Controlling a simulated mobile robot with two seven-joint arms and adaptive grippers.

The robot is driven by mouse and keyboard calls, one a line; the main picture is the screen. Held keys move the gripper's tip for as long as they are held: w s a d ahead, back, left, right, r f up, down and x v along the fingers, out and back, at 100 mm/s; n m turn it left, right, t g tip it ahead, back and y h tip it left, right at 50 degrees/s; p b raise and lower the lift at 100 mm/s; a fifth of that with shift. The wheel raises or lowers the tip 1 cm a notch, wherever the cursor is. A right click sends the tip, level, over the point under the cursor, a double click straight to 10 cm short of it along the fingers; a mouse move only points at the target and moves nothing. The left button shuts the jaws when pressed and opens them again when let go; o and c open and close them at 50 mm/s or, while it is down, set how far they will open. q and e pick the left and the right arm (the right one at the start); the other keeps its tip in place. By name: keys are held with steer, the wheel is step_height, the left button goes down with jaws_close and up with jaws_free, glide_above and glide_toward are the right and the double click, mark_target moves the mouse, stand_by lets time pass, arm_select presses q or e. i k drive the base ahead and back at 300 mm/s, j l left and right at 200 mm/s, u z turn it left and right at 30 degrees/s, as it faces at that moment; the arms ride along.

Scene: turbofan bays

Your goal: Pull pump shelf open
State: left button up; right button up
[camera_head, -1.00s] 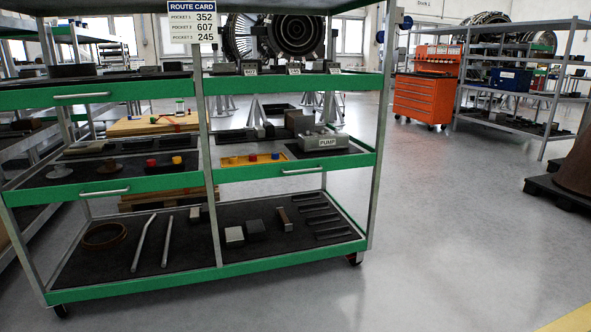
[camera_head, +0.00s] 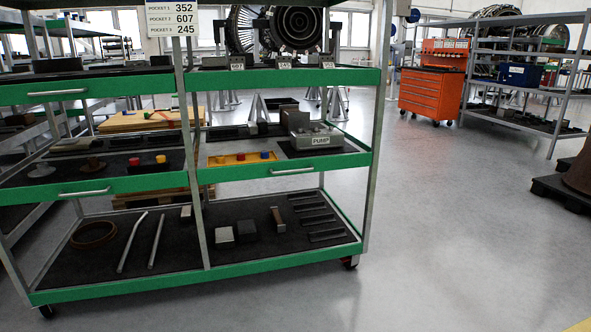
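The pump shelf (camera_head: 240,175) is the right-hand middle shelf of a green-edged metal rack. Its front carries a silver bar handle (camera_head: 293,171). On it stands a grey metal block with a label reading PUMP (camera_head: 320,141), at the right. The shelf front looks in line with the rack's front. Neither of my grippers shows in the head view.
The rack's left middle shelf has its own handle (camera_head: 84,192). The bottom shelf holds a brown ring (camera_head: 93,235), rods and blocks. An orange tool cabinet (camera_head: 432,92) stands at the back right. Grey floor (camera_head: 450,240) right of the rack is clear.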

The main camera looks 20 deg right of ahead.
mark_target(254, 138)
steer(key=i+l, duration=0.15)
steer(key=l, duration=0.3)
steer(key=i+l+u, duration=0.15)
steer(key=l, duration=0.3)
steer(key=i+l, duration=0.1)
steer(key=l, duration=0.35)
steer(key=i+l+u, duration=0.15)
steer(key=l, duration=0.75)
steer(key=i+u, duration=0.05)
